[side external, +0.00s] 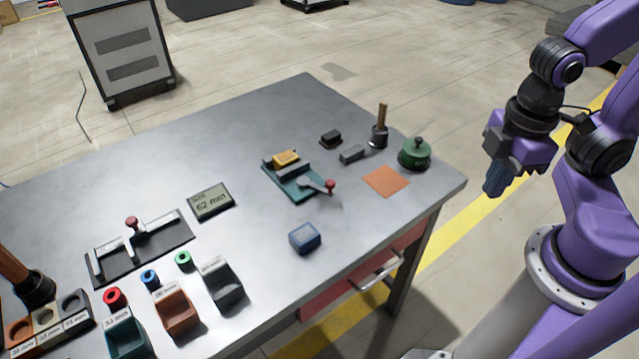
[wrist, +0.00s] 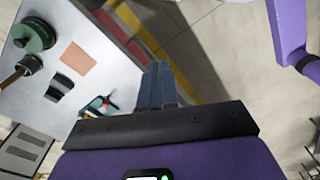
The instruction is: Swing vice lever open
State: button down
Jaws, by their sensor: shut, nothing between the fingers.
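A small vice (side external: 290,177) with a teal base sits on the grey table, with a yellow block (side external: 286,158) at its jaws. Its lever (side external: 318,185) has a red knob (side external: 330,186) and points to the right, toward the table's front edge. In the wrist view the vice (wrist: 98,107) is small and partly hidden behind my gripper. My gripper (side external: 494,187) hangs off the right end of the table, clear of the vice, its fingers together and empty. The fingers also show in the wrist view (wrist: 158,85).
Near the vice are an orange mat (side external: 386,181), a green lidded pot (side external: 415,153), a wooden-handled tool (side external: 380,127), grey block (side external: 352,154) and dark block (side external: 331,138). A blue box (side external: 304,238) stands in front. A display (side external: 210,202), gauge (side external: 137,245) and bins (side external: 177,312) lie left.

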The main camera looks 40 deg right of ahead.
jog(key=c, duration=1.8)
grip_release()
jog(key=o, duration=0.5)
jog(key=shift+w+a, duration=0.1)
jog(key=o, duration=0.4)
jog(key=w+a, duration=0.1)
jog(key=w, duration=0.1)
jog(key=w+a, duration=0.1)
jog(key=w, duration=0.1)
jog(key=w+a+r, duration=0.1)
jog(key=w+a, duration=0.1)
jog(key=w, duration=0.1)
jog(key=shift+a, duration=0.1)
send_over(330, 182)
notch_tip(330, 182, down, 2)
jog(key=shift+n, duration=0.3)
notch_tip(330, 182, down, 17)
jog(key=shift+r, duration=0.1)
jog(key=shift+c, duration=0.5)
grip_shut()
